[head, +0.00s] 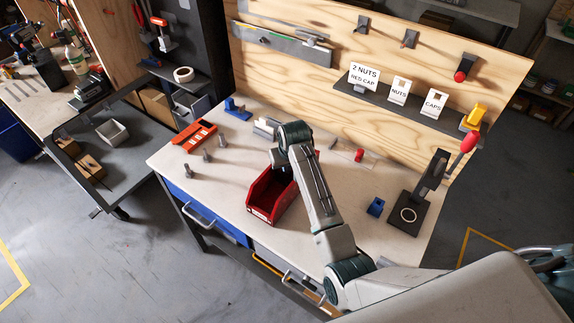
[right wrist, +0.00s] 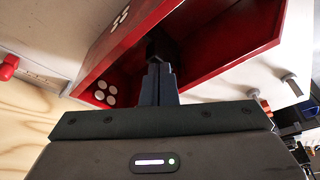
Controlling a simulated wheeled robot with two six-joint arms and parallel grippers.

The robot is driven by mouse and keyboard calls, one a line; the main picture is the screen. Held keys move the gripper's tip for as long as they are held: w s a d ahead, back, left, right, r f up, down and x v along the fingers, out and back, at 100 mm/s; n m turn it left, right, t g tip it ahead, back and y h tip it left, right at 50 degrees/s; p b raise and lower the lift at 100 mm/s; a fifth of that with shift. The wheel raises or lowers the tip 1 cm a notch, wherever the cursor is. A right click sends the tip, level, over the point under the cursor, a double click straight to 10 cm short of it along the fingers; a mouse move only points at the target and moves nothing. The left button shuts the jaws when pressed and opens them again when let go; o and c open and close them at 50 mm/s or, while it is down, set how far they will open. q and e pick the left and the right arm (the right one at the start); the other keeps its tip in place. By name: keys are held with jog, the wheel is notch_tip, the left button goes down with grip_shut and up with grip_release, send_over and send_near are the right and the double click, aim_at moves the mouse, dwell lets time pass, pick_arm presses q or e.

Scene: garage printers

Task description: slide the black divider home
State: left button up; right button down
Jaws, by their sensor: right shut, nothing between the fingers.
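The red bin (head: 262,214) stands on the workbench, its open top facing up. My right arm reaches over it from the lower right and hides part of it. In the right wrist view the bin's red wall (right wrist: 235,32) surrounds my right gripper (right wrist: 159,68), whose fingers are shut together and point into the bin. A dark piece (right wrist: 157,44) lies at the fingertips, possibly the black divider; whether it touches them, and how it sits in the bin, I cannot tell. My left gripper is not in view.
An orange holder (head: 194,138) and several grey bolts (head: 206,157) stand left of the bin. A small blue block (head: 375,207) and a black press-like stand (head: 408,212) are to the right. A plywood back panel (head: 280,72) closes the rear. Bare bench top lies around the bin.

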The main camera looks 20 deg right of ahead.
jog(key=shift+s+f, duration=0.25)
jog(key=shift+f, duration=0.15)
